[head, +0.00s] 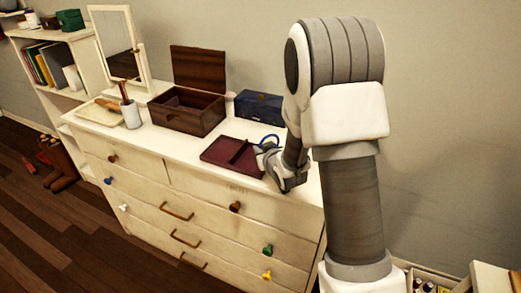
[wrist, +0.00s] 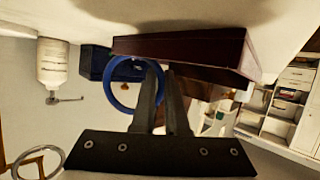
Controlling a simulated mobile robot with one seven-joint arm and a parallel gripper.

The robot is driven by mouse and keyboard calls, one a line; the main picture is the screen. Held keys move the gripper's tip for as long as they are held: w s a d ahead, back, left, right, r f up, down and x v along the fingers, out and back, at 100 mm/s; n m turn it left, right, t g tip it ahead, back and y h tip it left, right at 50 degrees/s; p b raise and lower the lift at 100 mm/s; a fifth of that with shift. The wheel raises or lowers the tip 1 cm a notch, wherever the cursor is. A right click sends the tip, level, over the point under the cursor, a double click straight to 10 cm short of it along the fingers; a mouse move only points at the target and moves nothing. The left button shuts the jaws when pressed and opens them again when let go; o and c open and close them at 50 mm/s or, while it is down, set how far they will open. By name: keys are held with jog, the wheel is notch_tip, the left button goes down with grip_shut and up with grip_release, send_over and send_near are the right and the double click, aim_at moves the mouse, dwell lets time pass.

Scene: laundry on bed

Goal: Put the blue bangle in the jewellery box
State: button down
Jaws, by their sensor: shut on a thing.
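The blue bangle (head: 269,138) stands up out of my gripper (head: 259,149), which is shut on it above the right part of the dresser top. In the wrist view the bangle (wrist: 107,92) rings out to the left of my gripper's fingertips (wrist: 161,68), gripped at its right side. The brown wooden jewellery box (head: 211,124) stands on the dresser to the left and farther back, with its lid (head: 198,69) raised. Its inside shows a divider; its floor is partly hidden by the walls.
A dark red divided tray (head: 215,152) lies close to my gripper, also large in the wrist view (wrist: 175,46). A closed blue box (head: 259,106) stands behind it. A cup of brushes (head: 131,114) and a mirror (head: 122,45) are left. A white pump bottle (wrist: 52,62) shows in the wrist view.

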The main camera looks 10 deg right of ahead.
jog(key=c, duration=0.9)
grip_release()
